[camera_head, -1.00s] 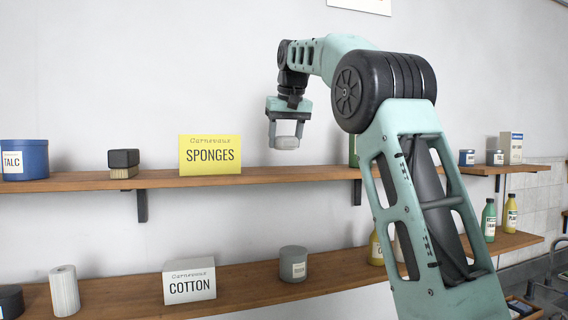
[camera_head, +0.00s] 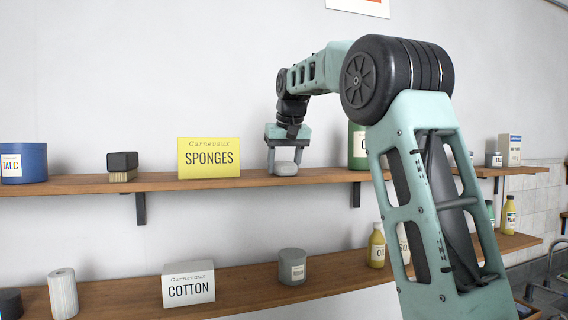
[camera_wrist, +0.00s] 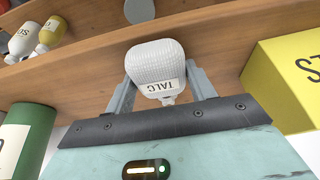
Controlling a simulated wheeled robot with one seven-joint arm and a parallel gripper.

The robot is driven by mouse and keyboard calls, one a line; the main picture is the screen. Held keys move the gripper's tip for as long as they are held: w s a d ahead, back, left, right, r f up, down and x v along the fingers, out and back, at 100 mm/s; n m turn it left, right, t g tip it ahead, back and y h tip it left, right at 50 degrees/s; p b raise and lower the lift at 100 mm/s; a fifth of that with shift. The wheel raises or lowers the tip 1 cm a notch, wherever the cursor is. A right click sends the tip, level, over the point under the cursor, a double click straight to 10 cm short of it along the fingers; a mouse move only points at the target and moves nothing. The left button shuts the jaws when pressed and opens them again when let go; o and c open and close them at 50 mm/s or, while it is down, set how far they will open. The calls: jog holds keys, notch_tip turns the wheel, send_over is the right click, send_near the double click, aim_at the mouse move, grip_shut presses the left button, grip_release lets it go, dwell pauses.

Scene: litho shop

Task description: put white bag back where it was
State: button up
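The white bag (camera_head: 285,168) is small and rounded, with a TALC label that reads upside down in the wrist view (camera_wrist: 158,62). My gripper (camera_head: 285,158) points down with one finger on each side of the bag, shut on it. In the head view the bag is at the upper shelf (camera_head: 325,175), right of the yellow SPONGES box (camera_head: 209,158) and left of a green canister (camera_head: 357,146). I cannot tell whether its underside touches the shelf board.
A black-topped brush (camera_head: 123,165) and blue TALC tin (camera_head: 24,163) stand further left on the upper shelf. The lower shelf (camera_head: 240,292) holds a COTTON box (camera_head: 188,284), a grey tin (camera_head: 292,266) and bottles. The SPONGES box and green canister flank my gripper.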

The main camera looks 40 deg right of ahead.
jog(key=o, duration=0.4)
jog(key=shift+c, duration=0.2)
